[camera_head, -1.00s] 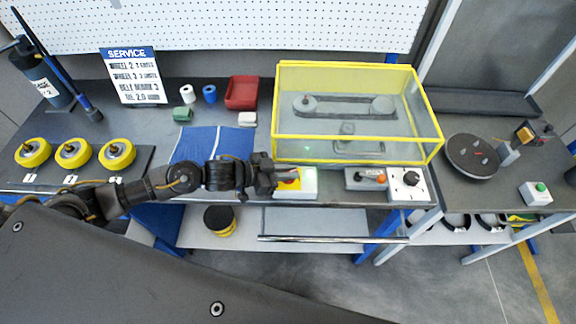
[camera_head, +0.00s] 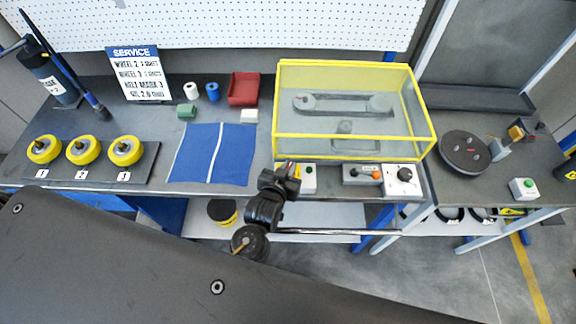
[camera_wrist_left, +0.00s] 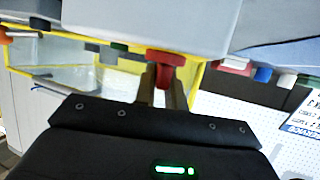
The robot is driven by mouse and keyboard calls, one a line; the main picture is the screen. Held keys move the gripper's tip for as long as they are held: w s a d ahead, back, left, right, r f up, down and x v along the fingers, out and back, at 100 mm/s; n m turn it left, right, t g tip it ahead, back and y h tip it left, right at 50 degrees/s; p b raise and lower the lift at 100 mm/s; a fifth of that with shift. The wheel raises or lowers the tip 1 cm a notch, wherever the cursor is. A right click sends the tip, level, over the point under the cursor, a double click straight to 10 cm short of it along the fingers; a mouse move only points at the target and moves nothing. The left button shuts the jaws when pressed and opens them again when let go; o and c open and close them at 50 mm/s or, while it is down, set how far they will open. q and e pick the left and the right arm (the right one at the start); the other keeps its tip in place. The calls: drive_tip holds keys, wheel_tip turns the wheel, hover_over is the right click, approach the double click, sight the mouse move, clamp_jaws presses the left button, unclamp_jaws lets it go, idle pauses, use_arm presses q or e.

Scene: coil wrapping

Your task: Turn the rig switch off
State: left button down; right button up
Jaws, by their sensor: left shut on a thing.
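The light-coloured switch box (camera_head: 309,182) with a green button stands at the bench's front edge, before the yellow-framed case. My left gripper (camera_head: 291,171) is at the left part of this box and covers much of it. In the left wrist view, the red switch handle (camera_wrist_left: 165,60) sits between my left fingertips (camera_wrist_left: 164,80), against the large pale box face (camera_wrist_left: 150,22). The gripper is shut on this handle. The handle's exact angle is hard to tell. My right gripper is not in view.
The yellow-framed case (camera_head: 354,139) stands close behind. A box with an orange knob (camera_head: 362,174) and a box with a black dial (camera_head: 403,180) stand to the right. A blue mat (camera_head: 195,154) lies left, with yellow wheels (camera_head: 83,150) beyond it.

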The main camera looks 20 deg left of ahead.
use_arm(q)
drive_tip(key=shift+n+y, duration=1)
drive_tip(key=shift+y, duration=0.2)
drive_tip(key=shift+w+r, duration=0.1)
drive_tip(key=c, duration=1.5)
unclamp_jaws()
drive_tip(key=shift+o, duration=0.2)
drive_tip(key=v, duration=0.7)
drive_tip(key=shift+s+d, duration=0.15)
drive_tip(key=shift+s, duration=0.1)
